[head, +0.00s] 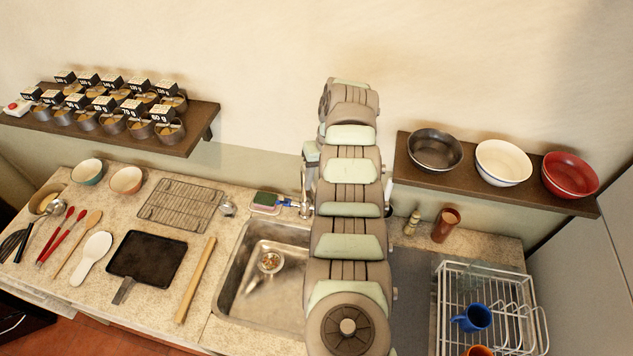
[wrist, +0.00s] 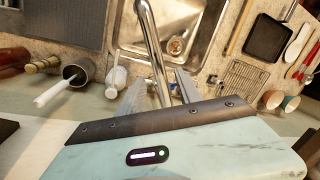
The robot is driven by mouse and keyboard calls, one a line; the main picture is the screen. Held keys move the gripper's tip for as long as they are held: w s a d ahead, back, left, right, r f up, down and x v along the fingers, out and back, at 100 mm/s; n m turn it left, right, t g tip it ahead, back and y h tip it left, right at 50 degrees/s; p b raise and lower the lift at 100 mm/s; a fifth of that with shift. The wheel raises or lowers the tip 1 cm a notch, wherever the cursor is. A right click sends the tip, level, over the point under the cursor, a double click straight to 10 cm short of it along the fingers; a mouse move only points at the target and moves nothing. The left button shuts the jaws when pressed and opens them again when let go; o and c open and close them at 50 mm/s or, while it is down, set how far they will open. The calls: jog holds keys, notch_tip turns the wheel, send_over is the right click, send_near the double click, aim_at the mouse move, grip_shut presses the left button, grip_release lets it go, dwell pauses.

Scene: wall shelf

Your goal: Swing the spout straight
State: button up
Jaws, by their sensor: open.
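The chrome faucet spout (wrist: 153,50) rises from behind the sink in the wrist view and leans to the upper left, over the basin. In the head view only a bit of the chrome faucet (head: 304,196) shows beside my arm, which hides the rest. My gripper (wrist: 158,92) is open in the wrist view, with one finger on each side of the spout. I cannot tell whether either finger touches it. My gripper is mostly hidden behind my arm in the head view. The sink (head: 237,275) has a drain strainer in its basin.
A sponge (head: 266,201) lies left of the faucet. A white bottle (wrist: 117,78) and a grey cup with a white handle (wrist: 75,72) stand close to the left finger in the wrist view. A dish rack (head: 449,270) and a shelf of bowls (head: 408,171) are at the right.

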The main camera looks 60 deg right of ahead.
jog(key=shift+w+a+f, duration=0.1)
jog(key=shift+f, duration=0.55)
jog(key=shift+w+a+f, duration=0.1)
jog(key=shift+f, duration=0.55)
jog(key=shift+c, duration=0.3)
grip_shut()
